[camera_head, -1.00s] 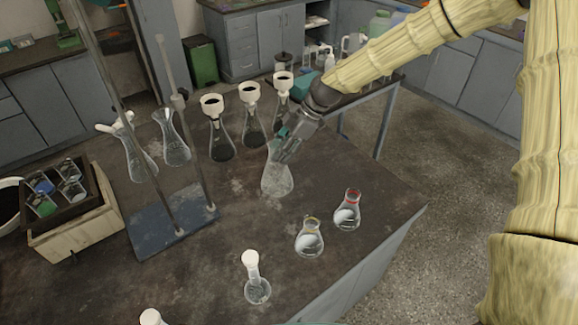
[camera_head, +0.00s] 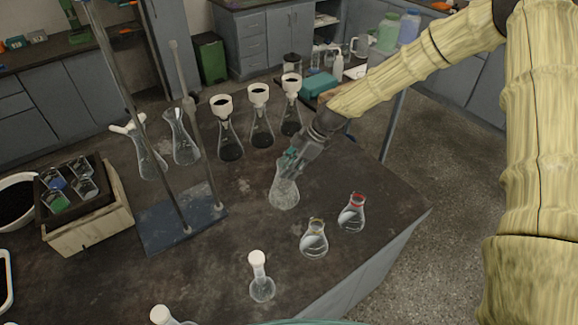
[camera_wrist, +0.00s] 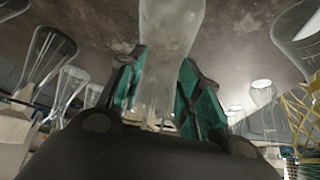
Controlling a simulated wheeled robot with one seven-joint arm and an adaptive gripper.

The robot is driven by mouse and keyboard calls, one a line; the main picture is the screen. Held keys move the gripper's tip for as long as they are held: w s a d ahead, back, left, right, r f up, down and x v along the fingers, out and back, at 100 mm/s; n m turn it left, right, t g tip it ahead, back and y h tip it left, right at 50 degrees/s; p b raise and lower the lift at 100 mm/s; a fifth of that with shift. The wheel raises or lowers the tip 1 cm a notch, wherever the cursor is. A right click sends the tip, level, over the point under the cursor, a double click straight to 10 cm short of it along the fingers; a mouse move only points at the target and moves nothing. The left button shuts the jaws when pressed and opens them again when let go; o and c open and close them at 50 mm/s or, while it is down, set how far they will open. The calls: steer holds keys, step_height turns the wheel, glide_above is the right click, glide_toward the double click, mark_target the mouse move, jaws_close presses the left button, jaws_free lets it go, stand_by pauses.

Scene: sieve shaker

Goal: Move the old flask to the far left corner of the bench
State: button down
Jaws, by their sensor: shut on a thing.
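A cloudy, whitish conical flask (camera_head: 284,192) is near the middle of the dark bench (camera_head: 235,275), to the right of the stand; I take it to be the old flask. My gripper (camera_head: 291,160) is shut on its neck from above and the right. In the wrist view, the frosted glass (camera_wrist: 172,40) sits between the teal finger pads of my gripper (camera_wrist: 163,88). The flask looks nearly upright. I cannot tell whether its base touches the bench.
Three funnel-topped flasks (camera_head: 230,145) stand behind. Clear flasks (camera_head: 184,148) stand by a metal stand (camera_head: 160,232). A yellow-ringed flask (camera_head: 314,242), red-ringed flask (camera_head: 351,215) and white-stoppered flask (camera_head: 261,288) stand in front. A wooden box (camera_head: 90,225) is at left.

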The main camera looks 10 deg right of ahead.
steer(key=c, duration=0.9)
jaws_free()
steer(key=shift+f, duration=0.1)
steer(key=shift+c, duration=0.2)
steer(key=shift+d+r, duration=0.1)
steer(key=shift+r, duration=0.1)
steer(key=b+v, duration=0.4)
steer(key=v, duration=0.7)
steer(key=shift+d+r+b, duration=0.15)
steer(key=shift+r+b, duration=0.15)
steer(key=shift+r, duration=0.05)
